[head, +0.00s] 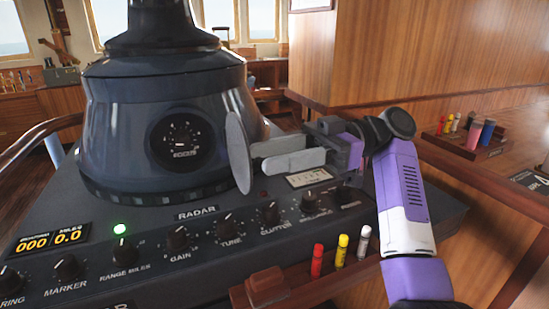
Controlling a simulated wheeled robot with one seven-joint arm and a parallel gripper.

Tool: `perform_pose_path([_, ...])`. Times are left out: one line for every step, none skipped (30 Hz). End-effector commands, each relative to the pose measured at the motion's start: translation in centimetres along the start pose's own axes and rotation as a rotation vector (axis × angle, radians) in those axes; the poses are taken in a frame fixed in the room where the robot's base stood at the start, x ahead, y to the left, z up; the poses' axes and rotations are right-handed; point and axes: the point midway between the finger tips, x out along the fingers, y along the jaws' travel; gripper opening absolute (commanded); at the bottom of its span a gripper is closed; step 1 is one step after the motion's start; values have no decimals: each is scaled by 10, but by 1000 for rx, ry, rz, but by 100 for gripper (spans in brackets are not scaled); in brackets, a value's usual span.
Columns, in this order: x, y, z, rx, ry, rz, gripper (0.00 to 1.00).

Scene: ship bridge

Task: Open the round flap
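The round flap (237,150) is a grey disc on the right side of the dark radar housing (100,130). I see it nearly edge-on, and it stands out at an angle from the housing's curved wall. My gripper (260,157) reaches in from the right, its two pale grey fingers pointing left at the flap. The fingers look parted, one above and behind the other, with nothing seen between them. Their tips are close to the flap's right face; I cannot tell whether they touch it. What lies behind the flap is hidden.
The sloped radar console (190,245) with several knobs lies below my gripper. A wooden rail (300,295) holds red, yellow and white markers in front. A wood-panelled block (420,50) stands behind my arm, with more markers (455,124) on the right.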

Motion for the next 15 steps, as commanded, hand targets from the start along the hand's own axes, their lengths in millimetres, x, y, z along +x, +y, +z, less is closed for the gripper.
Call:
perform_pose_path([0, 0, -7, -4, -1, 0, 39])
perform_pose_path([0, 0, -12, -4, -1, 0, 39])
perform_pose_path([0, 0, -18, -4, -1, 0, 39])
perform_pose_path([0, 0, -23, -5, -1, 0, 39])
perform_pose_path([0, 0, -30, -5, -1, 0, 39])
perform_pose_path([0, 0, -38, -5, -1, 0, 39])
perform_pose_path([0, 0, -45, -5, -1, 0, 39])
perform_pose_path([0, 0, -52, -5, -1, 0, 39])
perform_pose_path([0, 0, -61, -5, -1, 0, 39])
perform_pose_path([0, 0, -68, -5, -1, 0, 39])
perform_pose_path([0, 0, -75, -5, -1, 0, 39])
perform_pose_path([0, 0, -84, -4, -1, 0, 39])
perform_pose_path([0, 0, -91, -5, -1, 0, 39])
perform_pose_path([0, 0, -98, -4, -1, 0, 39])
perform_pose_path([0, 0, -107, -4, -1, -1, 39])
